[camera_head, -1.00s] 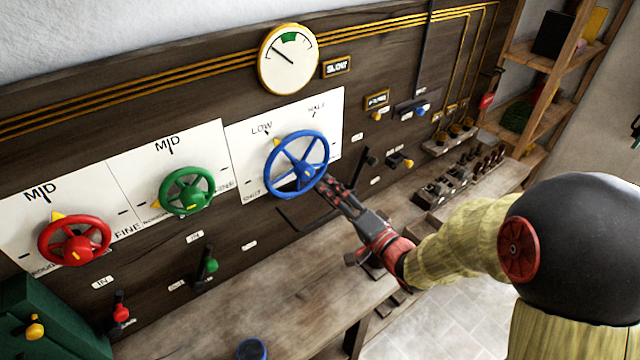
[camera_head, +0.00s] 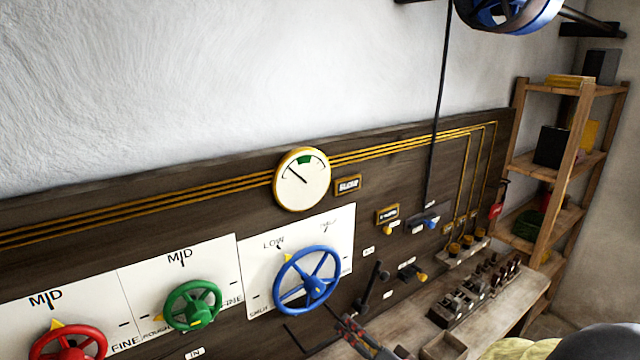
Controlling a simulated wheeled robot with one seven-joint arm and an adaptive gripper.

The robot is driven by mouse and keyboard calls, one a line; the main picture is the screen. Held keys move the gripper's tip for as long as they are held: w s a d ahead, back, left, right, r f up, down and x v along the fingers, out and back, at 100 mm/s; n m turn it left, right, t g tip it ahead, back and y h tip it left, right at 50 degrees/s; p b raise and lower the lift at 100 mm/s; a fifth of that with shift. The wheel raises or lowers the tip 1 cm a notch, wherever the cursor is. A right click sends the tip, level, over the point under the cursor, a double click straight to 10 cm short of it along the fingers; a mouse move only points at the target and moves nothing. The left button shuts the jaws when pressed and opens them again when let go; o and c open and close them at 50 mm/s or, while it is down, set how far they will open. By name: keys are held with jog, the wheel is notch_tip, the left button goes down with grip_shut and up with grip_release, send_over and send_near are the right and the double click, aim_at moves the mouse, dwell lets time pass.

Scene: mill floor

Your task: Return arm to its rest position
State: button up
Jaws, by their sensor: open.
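My gripper (camera_head: 352,327) shows at the bottom of the view, just below and right of the blue handwheel (camera_head: 306,279). It is open and holds nothing that I can see. It looks apart from the wheel's rim. Most of my arm is cut off by the lower edge. The red wheel is partly cut off below.
A round gauge (camera_head: 302,179) hangs above the blue wheel. A black lever (camera_head: 372,284) stands right of my gripper. A workbench (camera_head: 509,299) with switches runs below the board. A wooden shelf (camera_head: 566,170) stands at the right. A blue pulley (camera_head: 508,12) hangs at the top.

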jog(key=s+d+f+n+g+h, duration=0.25)
jog(key=d+f+h, duration=0.25)
jog(key=d+f, duration=0.3)
jog(key=s+d+g+h, duration=0.4)
jog(key=s+d+g, duration=0.15)
jog(key=s, duration=0.35)
jog(key=s+a+r+n+y+b, duration=0.1)
jog(key=s+a+r+n+b, duration=0.1)
jog(key=s+r, duration=1.3)
jog(key=shift+s+a+r+b, duration=0.35)
jog(key=shift+s+a+b, duration=0.3)
jog(key=shift+s+a, duration=0.2)
jog(key=shift+a+n, duration=0.15)
jog(key=shift+n, duration=0.1)
dwell(2.7)
